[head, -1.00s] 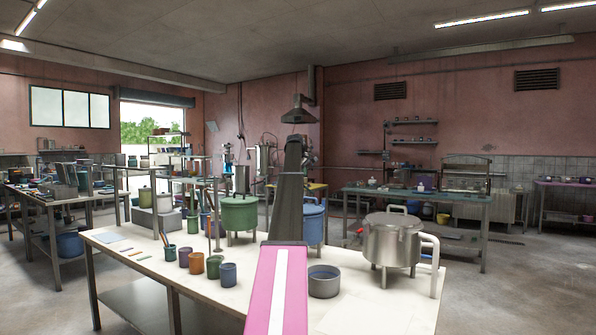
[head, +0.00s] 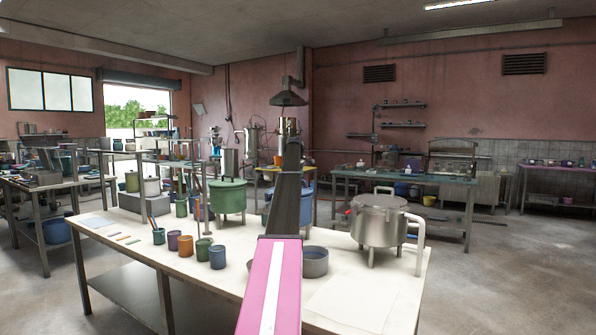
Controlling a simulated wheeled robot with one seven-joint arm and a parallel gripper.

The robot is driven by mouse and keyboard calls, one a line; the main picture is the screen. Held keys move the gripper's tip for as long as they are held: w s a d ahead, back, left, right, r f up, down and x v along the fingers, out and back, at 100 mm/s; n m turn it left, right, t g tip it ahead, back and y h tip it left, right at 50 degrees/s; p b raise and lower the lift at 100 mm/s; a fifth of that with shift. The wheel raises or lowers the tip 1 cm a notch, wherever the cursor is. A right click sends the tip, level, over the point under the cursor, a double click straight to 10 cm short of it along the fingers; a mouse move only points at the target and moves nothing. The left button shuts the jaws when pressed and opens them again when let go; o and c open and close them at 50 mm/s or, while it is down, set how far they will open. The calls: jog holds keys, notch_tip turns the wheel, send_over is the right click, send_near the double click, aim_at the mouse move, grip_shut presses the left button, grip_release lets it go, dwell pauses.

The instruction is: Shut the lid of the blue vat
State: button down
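The blue vat (head: 307,207) stands on the white-topped table (head: 190,262), behind my arm. Only strips of it show on either side of the dark arm link, and its lid is mostly hidden, so I cannot tell how far open it is. My arm rises through the middle of the picture, with a pink, white-striped link in front. My gripper cannot be made out in this view.
A green lidded vat (head: 228,198) stands left of the blue one, a steel lidded pot (head: 378,222) right. Several coloured cups (head: 218,257) and a grey-blue bowl (head: 315,262) stand nearer. The table's front right is clear apart from a pale sheet.

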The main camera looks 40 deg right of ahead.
jog(key=shift+d+f, duration=0.1)
jog(key=shift+f, duration=0.45)
jog(key=shift+f, duration=0.1)
jog(key=shift+d+f, duration=0.1)
jog(key=shift+w+r, duration=0.1)
jog(key=shift+r, duration=0.1)
jog(key=shift+r, duration=0.2)
notch_tip(320, 180, up, 13)
jog(key=d, duration=0.2)
jog(key=shift+w+d, duration=0.35)
jog(key=shift+d, duration=0.05)
